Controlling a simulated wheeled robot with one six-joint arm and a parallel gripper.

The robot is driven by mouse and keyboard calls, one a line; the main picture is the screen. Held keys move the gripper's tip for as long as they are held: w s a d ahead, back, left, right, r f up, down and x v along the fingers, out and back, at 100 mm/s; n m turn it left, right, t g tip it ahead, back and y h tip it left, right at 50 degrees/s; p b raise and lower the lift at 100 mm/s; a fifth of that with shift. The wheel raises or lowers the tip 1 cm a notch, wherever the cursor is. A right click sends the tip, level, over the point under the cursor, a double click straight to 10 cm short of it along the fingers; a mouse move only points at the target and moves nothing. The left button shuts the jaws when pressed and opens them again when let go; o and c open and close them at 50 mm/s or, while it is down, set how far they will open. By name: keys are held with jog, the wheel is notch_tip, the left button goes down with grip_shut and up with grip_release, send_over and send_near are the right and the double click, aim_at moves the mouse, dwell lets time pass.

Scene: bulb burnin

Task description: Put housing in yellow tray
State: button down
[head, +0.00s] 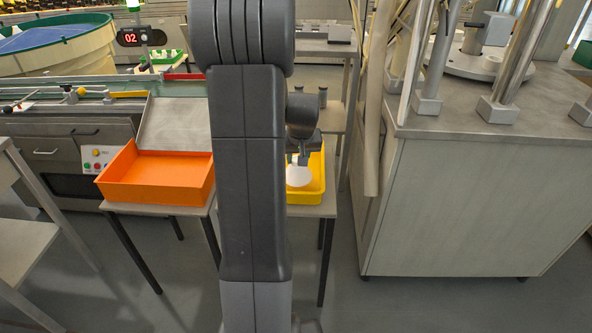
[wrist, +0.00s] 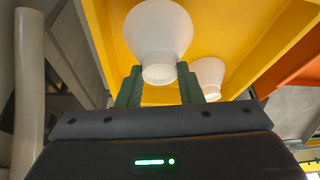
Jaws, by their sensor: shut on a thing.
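The yellow tray (head: 317,196) stands on a small table, right of my arm, which hides its left part. My gripper (head: 301,158) is over the tray. In the wrist view my gripper (wrist: 159,78) has its green fingers on both sides of a white, flared housing (wrist: 158,28) and is shut on its narrow end. A second white housing (wrist: 209,76) shows beyond the right finger, against the yellow tray (wrist: 240,22). In the head view a white housing (head: 299,176) shows below the gripper; I cannot tell which. Whether the held housing touches the tray floor is unclear.
A tall grey cabinet (head: 480,200) with metal posts stands to the right. A bench with an oven-like front (head: 90,150) is at the left.

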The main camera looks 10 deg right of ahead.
jog(key=shift+f+b, duration=0.4)
jog(key=shift+f, duration=1.45)
jog(key=shift+f, duration=0.25)
jog(key=c, duration=1)
grip_release()
jog(key=shift+r, duration=0.1)
jog(key=shift+r, duration=0.2)
jog(key=p+v, duration=0.2)
jog(key=v, duration=1)
